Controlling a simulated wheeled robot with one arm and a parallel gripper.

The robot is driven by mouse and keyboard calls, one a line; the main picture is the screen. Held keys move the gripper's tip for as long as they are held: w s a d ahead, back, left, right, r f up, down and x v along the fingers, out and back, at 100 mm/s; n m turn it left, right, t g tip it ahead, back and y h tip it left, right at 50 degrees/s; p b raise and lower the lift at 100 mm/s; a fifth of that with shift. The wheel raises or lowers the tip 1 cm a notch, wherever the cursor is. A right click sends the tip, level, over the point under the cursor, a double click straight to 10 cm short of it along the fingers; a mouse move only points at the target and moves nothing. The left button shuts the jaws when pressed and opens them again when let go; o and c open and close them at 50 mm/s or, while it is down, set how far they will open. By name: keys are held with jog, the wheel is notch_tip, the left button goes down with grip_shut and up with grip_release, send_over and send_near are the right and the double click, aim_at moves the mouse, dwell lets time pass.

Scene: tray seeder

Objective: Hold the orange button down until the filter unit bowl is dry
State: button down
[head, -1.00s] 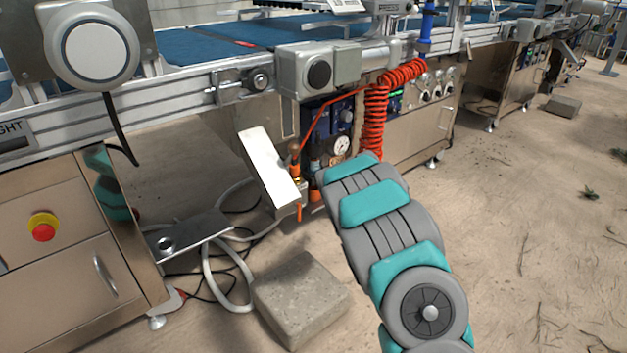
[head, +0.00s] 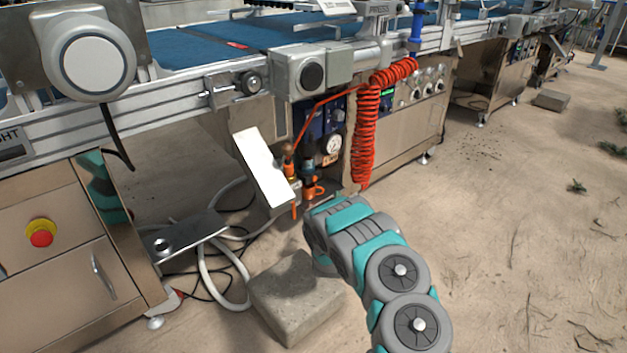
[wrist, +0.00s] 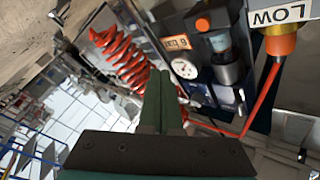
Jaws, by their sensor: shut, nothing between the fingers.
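In the wrist view, the orange button (wrist: 203,24) sits at the end of the filter unit's small bluish bowl (wrist: 219,42), beside a dark cylindrical body. Whether the bowl holds water is too small to tell. In the head view, the filter unit (head: 308,172) with its orange parts stands under the conveyor, left of the round gauge (head: 333,144). My gripper (wrist: 160,88) is shut and empty in the wrist view, its fingertips apart from the button, which lies up and to the right of them. In the head view my arm hides the gripper.
A concrete block (head: 297,298) lies on the floor below. The floor to the right is open.

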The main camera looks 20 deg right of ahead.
aim_at(315, 179)
jog(key=w+a+b, duration=0.3)
jog(key=w+b, duration=0.1)
jog(key=w, duration=0.4)
jog(key=shift+w+b, duration=0.15)
jog(key=shift+b, duration=0.25)
dwell(2.0)
jog(key=shift+w+a, duration=0.15)
jog(key=shift+w, duration=0.2)
jog(key=shift+w+a, duration=0.15)
jog(key=shift+w, duration=0.3)
dwell(1.9)
jog(key=shift+s, duration=0.1)
dwell(1.5)
jog(key=shift+s+d+p, duration=0.3)
jog(key=shift+s+p, duration=0.1)
jog(key=shift+s, duration=0.3)
